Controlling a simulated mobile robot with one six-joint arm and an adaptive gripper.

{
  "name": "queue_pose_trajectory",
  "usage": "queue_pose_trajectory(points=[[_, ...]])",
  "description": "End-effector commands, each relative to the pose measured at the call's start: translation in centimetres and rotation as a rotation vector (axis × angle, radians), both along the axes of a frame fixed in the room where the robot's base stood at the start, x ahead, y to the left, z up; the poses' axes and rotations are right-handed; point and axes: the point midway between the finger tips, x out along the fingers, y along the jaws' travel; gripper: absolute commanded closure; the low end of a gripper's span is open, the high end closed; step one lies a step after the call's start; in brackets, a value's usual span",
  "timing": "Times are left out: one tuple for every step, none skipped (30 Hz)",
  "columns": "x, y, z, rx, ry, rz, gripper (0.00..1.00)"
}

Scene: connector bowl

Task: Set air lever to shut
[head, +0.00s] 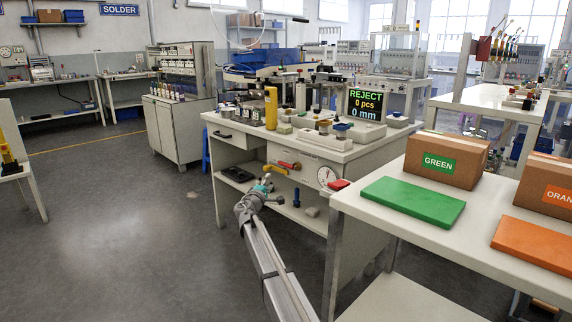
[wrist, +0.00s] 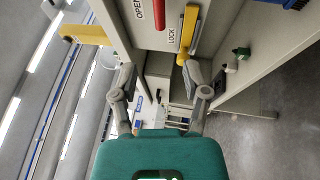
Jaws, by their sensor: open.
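In the wrist view the yellow lever (wrist: 191,36) runs along a panel with "LOCK" lettering, and the red handle (wrist: 160,12) lies near "OPEN" lettering. I cannot tell from the lettering which one is the air lever. My gripper (head: 266,180) is just in front of the panel, below the levers in the head view. In the wrist view my gripper (wrist: 160,80) is open and empty, with the yellow lever's end close to the right fingertip.
The workbench (head: 338,154) carries a yellow upright (head: 271,108) and a display (head: 366,105). A nearer table (head: 366,214) at right holds a green slab (head: 413,203) and cartons. Floor left of the bench is clear.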

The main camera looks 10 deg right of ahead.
Motion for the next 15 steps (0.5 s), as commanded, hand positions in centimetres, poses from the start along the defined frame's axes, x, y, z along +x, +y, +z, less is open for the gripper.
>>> queue_pose_trajectory(points=[[0.0,-0.2,0.0,0.000,0.000,-0.003,0.41],[0.0,-0.3,0.0,0.000,0.000,-0.004,0.41],[0.0,-0.4,0.0,0.000,0.000,-0.005,0.41],[0.0,-0.5,0.0,0.000,0.000,-0.006,0.41],[0.0,-0.6,0.0,0.000,0.000,-0.006,0.41],[0.1,-0.7,0.0,0.000,0.000,-0.007,0.41],[0.1,-0.7,0.0,0.000,0.000,-0.007,0.41],[0.1,-0.8,0.0,0.001,0.000,-0.008,0.41],[0.2,-0.8,0.0,0.001,0.000,-0.008,0.41],[0.2,-0.9,0.0,0.000,0.000,-0.009,0.41],[0.3,-0.9,0.1,0.000,0.000,-0.009,0.41],[0.5,-1.0,0.1,0.000,0.000,-0.009,0.41],[0.6,-1.1,0.1,0.000,0.000,-0.009,0.41],[0.8,-1.2,0.2,0.000,0.000,-0.009,0.41],[1.0,-1.4,0.2,0.000,0.000,-0.009,0.41]])
